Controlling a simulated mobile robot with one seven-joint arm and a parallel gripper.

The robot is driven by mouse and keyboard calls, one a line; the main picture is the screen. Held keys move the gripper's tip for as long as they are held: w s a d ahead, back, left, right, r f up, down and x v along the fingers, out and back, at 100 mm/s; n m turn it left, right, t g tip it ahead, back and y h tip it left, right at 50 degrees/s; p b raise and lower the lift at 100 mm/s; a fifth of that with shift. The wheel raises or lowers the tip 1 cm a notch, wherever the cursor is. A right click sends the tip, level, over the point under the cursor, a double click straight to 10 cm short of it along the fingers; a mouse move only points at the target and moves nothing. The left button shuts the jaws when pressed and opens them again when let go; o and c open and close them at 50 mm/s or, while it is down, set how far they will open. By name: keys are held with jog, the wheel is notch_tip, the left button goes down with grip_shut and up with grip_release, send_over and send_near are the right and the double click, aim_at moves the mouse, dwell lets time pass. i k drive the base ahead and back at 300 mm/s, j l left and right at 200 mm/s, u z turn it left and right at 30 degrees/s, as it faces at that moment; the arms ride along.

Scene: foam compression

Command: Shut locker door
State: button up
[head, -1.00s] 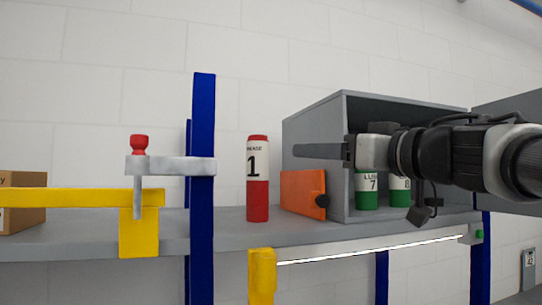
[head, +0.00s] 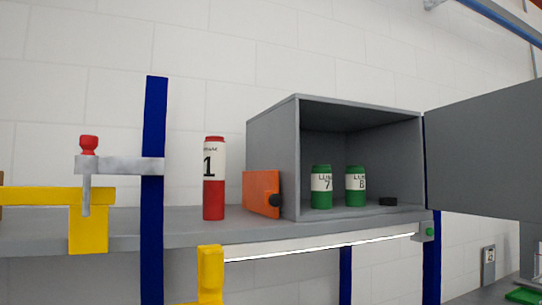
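The grey locker (head: 272,162) stands on a grey shelf. Its door (head: 485,150) is swung wide open to the right, hinged at the locker's right edge. Inside stand two green bottles with white labels, marked 7 (head: 321,187) and 8 (head: 356,186). A small black object (head: 388,201) lies on the locker floor at the right. My gripper and arm are outside the head view now, so the gripper's state is hidden.
A red bottle marked 1 (head: 214,180) and an orange box-like piece with a black knob (head: 261,194) stand left of the locker. A grey clamp with a red knob (head: 88,145) is by the blue post (head: 154,190). A green item (head: 524,296) lies at lower right.

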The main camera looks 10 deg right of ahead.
aim_at(483, 151)
jog(key=l+u, duration=0.1)
jog(key=l, duration=0.4)
jog(key=l+u, duration=0.15)
jog(key=l, duration=0.35)
jog(key=l+u, duration=0.1)
jog(key=l, duration=0.35)
jog(key=k+l+u, duration=0.15)
jog(key=l, duration=0.35)
jog(key=l+u, duration=0.1)
jog(key=l, duration=0.4)
jog(key=k+l+u, duration=0.1)
jog(key=l, duration=0.35)
jog(key=k+l+u, duration=0.15)
jog(key=l, duration=0.3)
